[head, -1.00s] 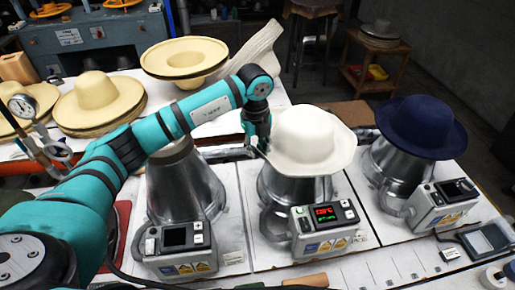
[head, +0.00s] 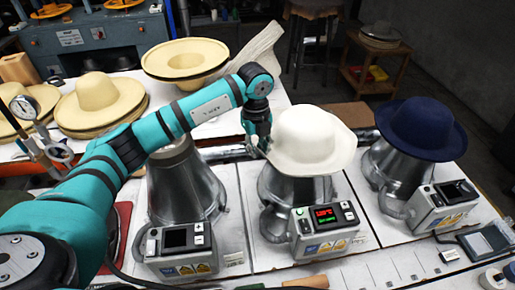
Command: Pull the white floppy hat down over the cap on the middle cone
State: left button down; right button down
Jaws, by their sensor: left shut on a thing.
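The white floppy hat (head: 313,140) sits over the top of the middle metal cone (head: 293,187), its brim drooping on the right. The cap on that cone is not visible under the hat. My left gripper (head: 262,147) is at the left edge of the brim, shut on it. The arm reaches in from the left above the bare left cone (head: 183,195). My right gripper is not in view.
A navy hat (head: 421,127) sits on the right cone (head: 393,172). Control boxes stand before each cone, the middle one (head: 325,230) lit. Straw hats (head: 100,103) lie on the table at the back left. A tablet-like device (head: 487,241) lies at the right.

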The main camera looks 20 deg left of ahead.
pick_arm(q)
jog(key=shift+d+f+b, duration=0.1)
jog(key=shift+f+b, duration=0.2)
jog(key=shift+f, duration=0.05)
dwell(0.6)
jog(key=c, duration=1.3)
grip_release()
jog(key=shift+o, duration=0.2)
jog(key=shift+s+r+p, duration=0.1)
jog(key=shift+r+p, duration=2.25)
jog(key=shift+r, duration=1.45)
jog(key=shift+f, duration=0.1)
